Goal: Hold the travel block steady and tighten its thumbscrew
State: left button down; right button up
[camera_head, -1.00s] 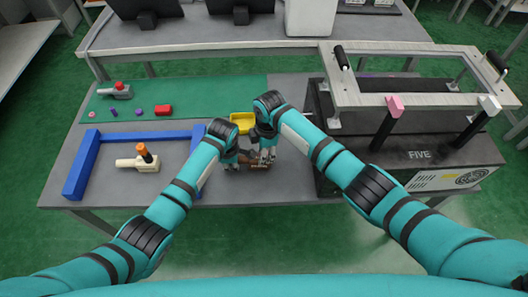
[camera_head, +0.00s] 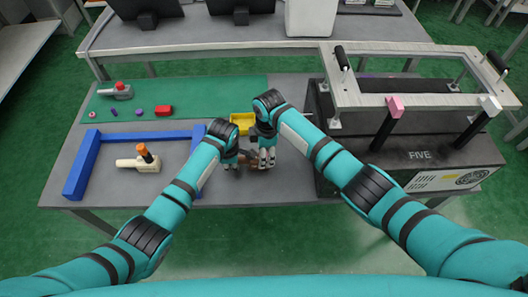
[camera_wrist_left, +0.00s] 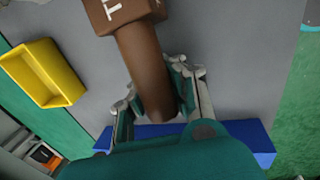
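The brown travel block (camera_head: 252,166) lies near the front edge of the table, mostly hidden under my two grippers in the head view. In the left wrist view, its square end (camera_wrist_left: 122,12) bears white lettering and a round brown stem leads from it. My left gripper (camera_head: 229,163) has its fingers on both sides of this stem, closed on it. My right gripper (camera_head: 266,158) points down over the block's right part, with its fingers close together; whether they grip anything is unclear. The thumbscrew cannot be made out.
A yellow bin (camera_head: 243,122) stands just behind the grippers. A blue frame (camera_head: 83,170) and a cream piece with an orange knob (camera_head: 140,163) lie to the left. A dark fixture (camera_head: 425,152) with levers bounds the right.

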notch_tip(320, 180, up, 12)
jog(key=shift+d, duration=0.4)
jog(key=shift+s, duration=0.1)
dwell(0.3)
jog(key=d+f+m+y, duration=0.2)
jog(key=d+m+y, duration=0.25)
jog(key=m, duration=0.25)
jog(key=shift+t+h, duration=0.4)
jog(key=shift+h, duration=0.05)
jog(key=x, duration=0.7)
jog(key=s+x, duration=0.1)
jog(key=x, duration=0.3)
jog(key=shift+w+a, duration=0.1)
jog(key=shift+w, duration=0.05)
